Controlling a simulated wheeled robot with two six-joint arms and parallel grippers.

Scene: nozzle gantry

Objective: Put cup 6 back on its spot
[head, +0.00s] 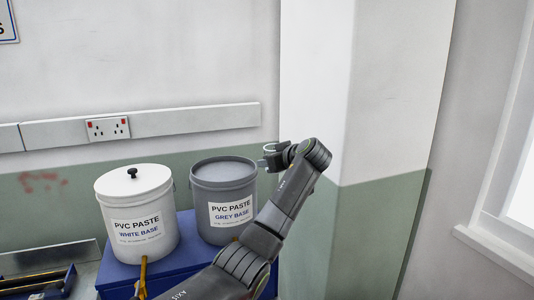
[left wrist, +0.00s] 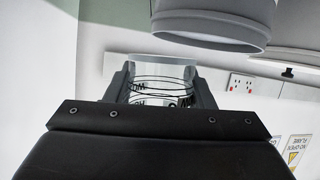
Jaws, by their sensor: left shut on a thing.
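My left gripper (head: 272,158) is up at the right side of the grey base bucket, in front of the wall pillar. In the left wrist view the left gripper (left wrist: 163,88) is shut on a clear cup (left wrist: 163,72) with dark printed markings, one finger on each side. No cup number can be read. In the head view only a small pale part of the cup's rim (head: 270,147) shows at the fingers. The cup's spot cannot be made out in either view. My right gripper is not in view.
A grey PVC paste bucket (head: 224,188) and a white PVC paste bucket (head: 136,205) stand on a blue surface (head: 120,273). The grey bucket (left wrist: 212,30) is close to the cup in the left wrist view. A wall pillar (head: 315,90) stands behind the gripper.

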